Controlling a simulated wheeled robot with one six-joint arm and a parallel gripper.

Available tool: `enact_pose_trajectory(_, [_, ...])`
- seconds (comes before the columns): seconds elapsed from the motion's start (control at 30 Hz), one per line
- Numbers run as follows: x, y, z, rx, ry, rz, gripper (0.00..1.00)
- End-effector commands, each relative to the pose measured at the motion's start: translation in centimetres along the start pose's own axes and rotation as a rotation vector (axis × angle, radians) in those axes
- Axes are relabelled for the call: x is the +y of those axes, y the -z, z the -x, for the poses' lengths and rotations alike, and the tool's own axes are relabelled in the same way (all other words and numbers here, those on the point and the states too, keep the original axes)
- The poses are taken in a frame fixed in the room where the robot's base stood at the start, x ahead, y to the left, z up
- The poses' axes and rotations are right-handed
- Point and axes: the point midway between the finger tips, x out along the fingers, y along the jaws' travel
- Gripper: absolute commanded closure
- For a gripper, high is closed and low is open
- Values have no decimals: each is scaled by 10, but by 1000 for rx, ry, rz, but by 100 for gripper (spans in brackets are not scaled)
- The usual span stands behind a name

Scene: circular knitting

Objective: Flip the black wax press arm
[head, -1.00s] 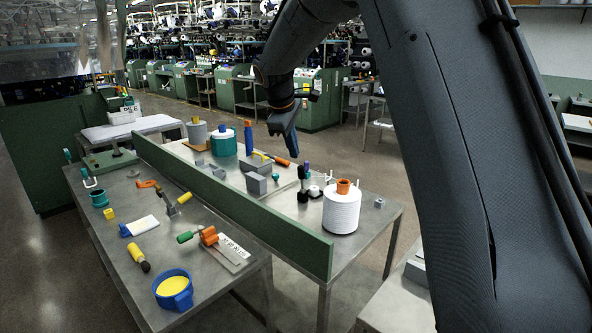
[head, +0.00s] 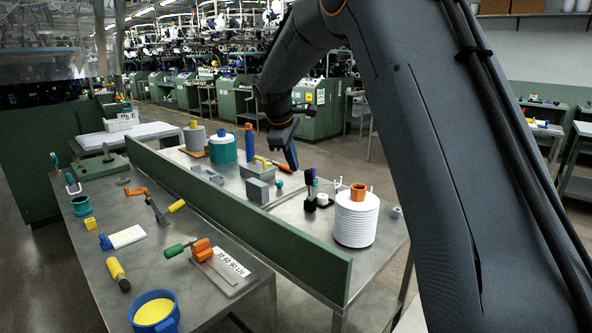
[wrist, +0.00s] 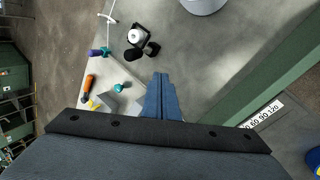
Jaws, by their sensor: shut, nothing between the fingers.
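The black wax press arm (head: 311,190) stands on the right-hand table beside a small white disc (head: 322,199), left of the large white yarn cone. In the wrist view, the black press (wrist: 140,49) is a small frame around the white disc (wrist: 135,36), with dark rounded ends. My gripper (head: 292,165) hangs above the table, left of and apart from the press in the head view. In the wrist view my gripper (wrist: 160,76) has its blue-grey fingers together, empty, below and to the right of the press. The press's exact tilt is hard to tell.
The white yarn cone (head: 356,219) with an orange top stands close right of the press. A thin white hook (head: 337,187), a teal ball (head: 279,184) and a grey block (head: 257,190) are nearby. A green divider (head: 240,222) separates the two tables.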

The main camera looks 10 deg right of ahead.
Motion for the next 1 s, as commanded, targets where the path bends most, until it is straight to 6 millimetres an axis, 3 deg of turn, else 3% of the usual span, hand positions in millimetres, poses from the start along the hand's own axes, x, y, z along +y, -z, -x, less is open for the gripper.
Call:
enact_pose_trajectory(0.5, [3,-1,-91,0,1,-1,100])
enact_pose_trajectory(0.7, [28,-2,-97,1,0,-1,100])
enact_pose_trajectory(1.0, [37,-2,-101,1,0,2,100])
